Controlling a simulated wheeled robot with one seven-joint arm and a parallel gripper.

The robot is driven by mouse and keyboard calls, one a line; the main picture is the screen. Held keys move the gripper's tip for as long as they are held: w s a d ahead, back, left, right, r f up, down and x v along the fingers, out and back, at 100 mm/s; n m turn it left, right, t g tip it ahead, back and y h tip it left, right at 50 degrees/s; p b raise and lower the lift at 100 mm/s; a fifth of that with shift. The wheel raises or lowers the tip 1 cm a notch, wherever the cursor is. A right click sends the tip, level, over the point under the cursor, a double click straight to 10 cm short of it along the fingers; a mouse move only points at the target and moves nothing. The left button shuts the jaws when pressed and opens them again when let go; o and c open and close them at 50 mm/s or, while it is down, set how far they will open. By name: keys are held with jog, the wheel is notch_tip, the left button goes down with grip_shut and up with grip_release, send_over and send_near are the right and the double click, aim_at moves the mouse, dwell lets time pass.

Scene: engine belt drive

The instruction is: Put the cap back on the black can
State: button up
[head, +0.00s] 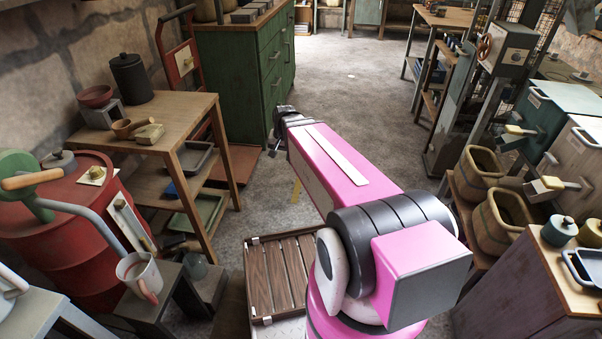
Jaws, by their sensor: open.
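The black can (131,80) stands upright at the back of a wooden side table on the left, against the wall. Its top narrows to a small knob-like piece; I cannot tell whether that is a cap or part of the can. I cannot pick out a separate cap with certainty. My gripper (276,132) is at the far end of my pink arm, over the floor right of the table and well apart from the can. It is open, and nothing shows between its jaws, though they are small and partly hidden by the arm.
The wooden table (188,112) also holds a red bowl (95,96) on a grey block, a wooden scoop (128,128) and a small block (149,134). A red drum (75,235) stands nearer. A green cabinet (245,75) is behind. The central floor (350,100) is clear.

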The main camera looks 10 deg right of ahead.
jog(key=s+d+f+n+g+h, duration=0.1)
jog(key=s+d+f+n, duration=0.2)
jog(key=s, duration=0.6)
jog(key=d, duration=0.2)
jog(key=shift+s+d+f+n, duration=0.15)
jog(key=shift+d+n, duration=0.25)
jog(key=shift+s+r, duration=0.25)
jog(key=shift+r, duration=0.15)
dwell(0.5)
